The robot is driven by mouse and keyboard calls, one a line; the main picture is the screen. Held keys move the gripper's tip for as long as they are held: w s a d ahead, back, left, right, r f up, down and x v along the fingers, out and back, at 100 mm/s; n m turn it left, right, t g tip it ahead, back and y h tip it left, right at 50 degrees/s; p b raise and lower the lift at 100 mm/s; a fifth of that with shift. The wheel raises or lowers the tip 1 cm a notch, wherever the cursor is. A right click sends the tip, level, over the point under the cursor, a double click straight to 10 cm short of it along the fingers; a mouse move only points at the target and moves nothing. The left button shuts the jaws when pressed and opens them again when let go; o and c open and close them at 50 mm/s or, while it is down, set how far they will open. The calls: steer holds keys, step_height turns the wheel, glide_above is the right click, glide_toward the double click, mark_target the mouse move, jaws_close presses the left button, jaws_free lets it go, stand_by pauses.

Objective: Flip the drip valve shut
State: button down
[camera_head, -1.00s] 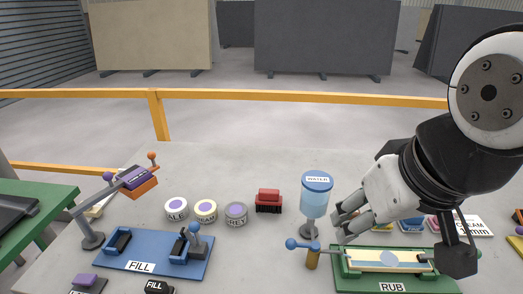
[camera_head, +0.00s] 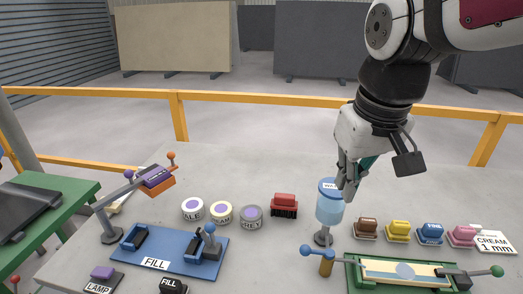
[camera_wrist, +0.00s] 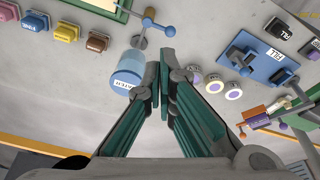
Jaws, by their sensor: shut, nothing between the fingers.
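In the wrist view the blue lever (camera_wrist: 158,25) is near the top, beyond the bottle (camera_wrist: 125,74). My gripper (camera_head: 346,192) points down at the bottle's upper right side, its fingers together and empty. Its fingertips (camera_wrist: 161,68) appear beside the bottle in the wrist view, apart from the lever. I cannot tell whether they touch the bottle.
A green RUB fixture (camera_head: 375,279) is right of the valve. A blue FILL fixture (camera_head: 150,250) is to the left. Several round tins and a red block (camera_head: 284,202) stand behind. Several coloured blocks and a CREAM card (camera_head: 494,243) are at the right.

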mark_target(317, 251)
steer(key=w+a+f+n+g, duration=0.1)
steer(key=w+a+f+g, duration=0.1)
steer(key=w+f, duration=0.5)
steer(key=w+a+f+n+g+h, duration=0.1)
steer(key=w+a+f+n+g, duration=0.1)
steer(key=w+f, duration=0.5)
steer(key=w+a+g, duration=0.1)
steer(key=w+a, duration=0.1)
steer(key=w, duration=0.1)
steer(key=shift+w+a+f+p, duration=0.2)
steer(key=shift+w+a+p, duration=0.1)
steer(key=shift+w, duration=0.05)
steer(key=s+d+f+p, duration=0.2)
steer(key=s+f, duration=0.3)
steer(key=f, duration=0.5)
steer(key=shift+s+d+f+p, duration=0.25)
steer(key=shift+s+p, duration=0.1)
steer(key=shift+p, duration=0.5)
